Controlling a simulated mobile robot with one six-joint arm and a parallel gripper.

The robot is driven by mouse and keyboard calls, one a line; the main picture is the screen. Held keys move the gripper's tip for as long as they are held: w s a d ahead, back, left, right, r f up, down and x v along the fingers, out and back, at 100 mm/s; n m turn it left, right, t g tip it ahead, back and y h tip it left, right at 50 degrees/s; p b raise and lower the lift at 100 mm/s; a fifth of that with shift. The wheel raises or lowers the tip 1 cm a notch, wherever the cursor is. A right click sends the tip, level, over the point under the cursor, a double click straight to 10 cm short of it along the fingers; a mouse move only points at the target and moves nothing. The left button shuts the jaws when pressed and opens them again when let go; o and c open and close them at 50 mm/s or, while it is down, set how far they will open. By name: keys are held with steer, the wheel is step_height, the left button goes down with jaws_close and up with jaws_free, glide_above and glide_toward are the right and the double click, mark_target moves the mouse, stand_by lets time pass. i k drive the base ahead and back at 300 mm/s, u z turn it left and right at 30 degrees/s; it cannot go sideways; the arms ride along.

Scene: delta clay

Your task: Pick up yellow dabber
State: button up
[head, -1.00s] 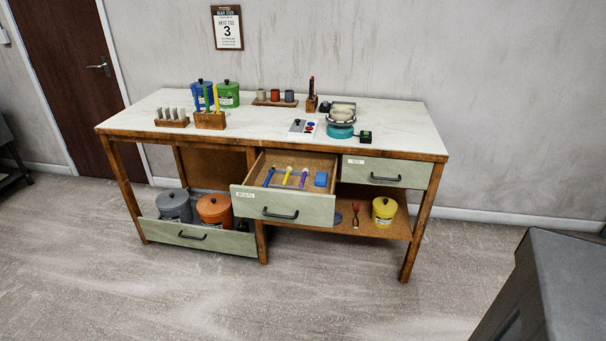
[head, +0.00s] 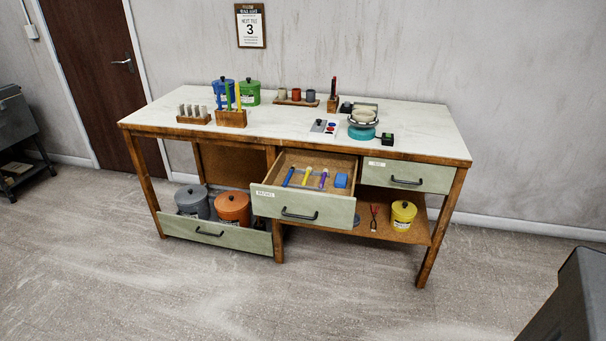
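A slim yellow tool (head: 306,177), which may be the yellow dabber, lies in the open middle drawer (head: 303,208) of the workbench. It lies between a blue tool (head: 288,177) on its left and a purple one (head: 323,179) on its right. Another tall yellow piece (head: 239,97) stands in a wooden holder (head: 231,119) on the bench top, beside blue and green ones. I cannot tell for sure which of the two yellow things is the dabber. My gripper is not in view.
The bench top (head: 290,127) also holds lidded pots, small cups and a turntable (head: 362,131). A blue block (head: 341,181) shares the drawer. Below are a lower-left drawer (head: 215,234) with two pots and a shelf with a yellow pot (head: 403,213). The floor in front is clear. A dark grey object (head: 575,300) stands at lower right.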

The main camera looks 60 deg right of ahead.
mark_target(309, 169)
steer(key=u, duration=0.05)
steer(key=i, duration=0.95)
steer(key=z, duration=0.05)
